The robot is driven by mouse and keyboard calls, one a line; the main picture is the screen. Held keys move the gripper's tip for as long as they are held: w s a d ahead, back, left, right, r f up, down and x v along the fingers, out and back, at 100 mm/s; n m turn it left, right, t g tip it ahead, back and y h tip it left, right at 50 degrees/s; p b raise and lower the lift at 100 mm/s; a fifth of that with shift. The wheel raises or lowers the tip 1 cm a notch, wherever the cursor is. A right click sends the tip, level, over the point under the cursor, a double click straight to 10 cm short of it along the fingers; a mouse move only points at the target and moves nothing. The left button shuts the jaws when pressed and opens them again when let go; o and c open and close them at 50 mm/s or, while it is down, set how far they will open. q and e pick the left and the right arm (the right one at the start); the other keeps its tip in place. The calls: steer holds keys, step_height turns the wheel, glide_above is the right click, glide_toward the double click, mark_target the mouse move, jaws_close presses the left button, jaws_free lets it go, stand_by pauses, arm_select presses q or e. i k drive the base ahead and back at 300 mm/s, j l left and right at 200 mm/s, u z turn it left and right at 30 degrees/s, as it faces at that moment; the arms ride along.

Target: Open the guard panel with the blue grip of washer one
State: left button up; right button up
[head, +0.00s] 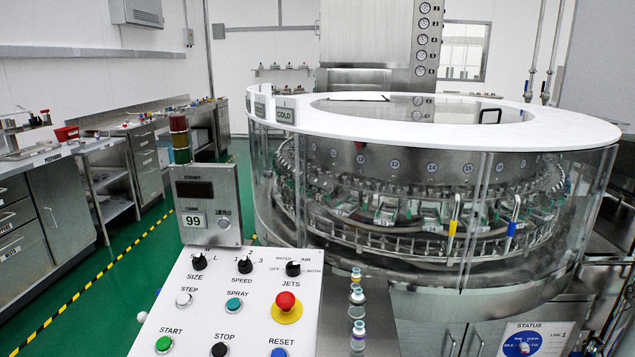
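The rotary washer (560,127) fills the right half of the head view, with a white ring top and clear curved guard panels around its carousel. A slim upright handle with a blue grip (511,229) is on the guard at the right front. The clear panel (540,215) around it appears closed. A similar handle with a yellow grip (453,228) stands to its left on the neighbouring panel. Neither of my grippers is in view.
A sloped control panel (232,290) with knobs and buttons stands in front, left of the washer. Several small vials (357,305) stand beside it. A status plate (540,340) marked "LINE 1" is below the guard. Green floor (130,275) is clear at left, beside benches (65,200).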

mark_target(507, 288)
steer(key=l+z, duration=0.1)
steer(key=l, duration=0.35)
steer(key=i+l, duration=0.1)
steer(key=l, duration=0.35)
steer(key=l+z, duration=0.15)
steer(key=l, duration=0.3)
steer(key=i+l+z, duration=0.1)
steer(key=l, duration=0.35)
steer(key=i+l+z, duration=0.1)
steer(key=l, duration=0.35)
steer(key=i+l, duration=0.15)
steer(key=l, duration=0.3)
steer(key=i+l+z, duration=0.15)
steer(key=l, duration=0.25)
steer(key=k+l, duration=0.05)
